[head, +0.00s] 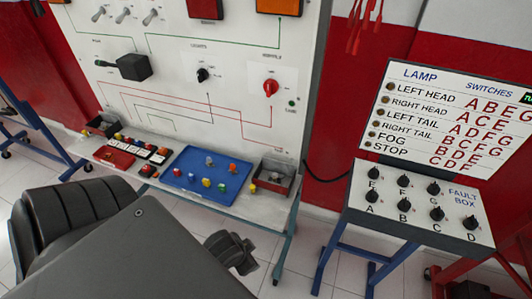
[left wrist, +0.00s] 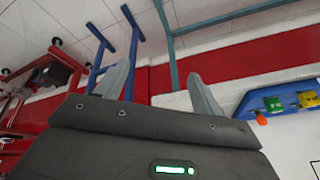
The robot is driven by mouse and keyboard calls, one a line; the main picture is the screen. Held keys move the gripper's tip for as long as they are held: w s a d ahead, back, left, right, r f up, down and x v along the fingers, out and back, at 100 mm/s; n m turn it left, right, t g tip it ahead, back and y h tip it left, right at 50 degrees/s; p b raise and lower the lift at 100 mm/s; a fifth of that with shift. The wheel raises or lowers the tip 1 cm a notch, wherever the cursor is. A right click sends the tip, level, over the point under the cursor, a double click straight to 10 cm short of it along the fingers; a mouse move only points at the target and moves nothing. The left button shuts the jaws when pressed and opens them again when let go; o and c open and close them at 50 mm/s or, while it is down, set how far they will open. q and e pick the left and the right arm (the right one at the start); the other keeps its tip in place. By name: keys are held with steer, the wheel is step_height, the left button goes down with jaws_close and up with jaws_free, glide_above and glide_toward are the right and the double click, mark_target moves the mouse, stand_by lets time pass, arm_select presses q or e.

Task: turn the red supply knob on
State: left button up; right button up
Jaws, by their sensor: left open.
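The red knob (head: 270,87) is on the right part of the white upright panel (head: 225,115) in the head view. Its pointer direction is too small to tell for sure. My left arm comes in from the lower left, and a dark end part of it shows low in front of the panel, well below and apart from the knob. In the left wrist view my left gripper (left wrist: 160,65) is open, with two grey fingers spread and nothing between them. The red knob does not show in that view. My right gripper is not in view.
A blue tray (head: 176,181) with small coloured parts lies on the ledge below the panel. A black knob (head: 202,75) and black box (head: 133,67) are left of the red knob. The fault box (head: 465,238) stands at right. Space before the red knob looks clear.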

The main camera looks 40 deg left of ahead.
arm_select(q)
steer(key=w+a+r+m+t+y, duration=0.2)
steer(key=w+a+r+m+t, duration=0.45)
steer(key=w+a+r, duration=0.85)
steer(key=m+t+h, duration=0.3)
steer(key=m+t, duration=0.4)
steer(key=m, duration=0.2)
glide_toward(267, 90)
steer(key=w+p, duration=0.3)
steer(key=w, duration=0.5)
steer(key=shift+w, duration=0.25)
steer(key=shift+w+d+f+p, duration=0.15)
steer(key=shift+w+p, duration=0.2)
steer(key=shift+w, duration=0.2)
steer(key=c, duration=1)
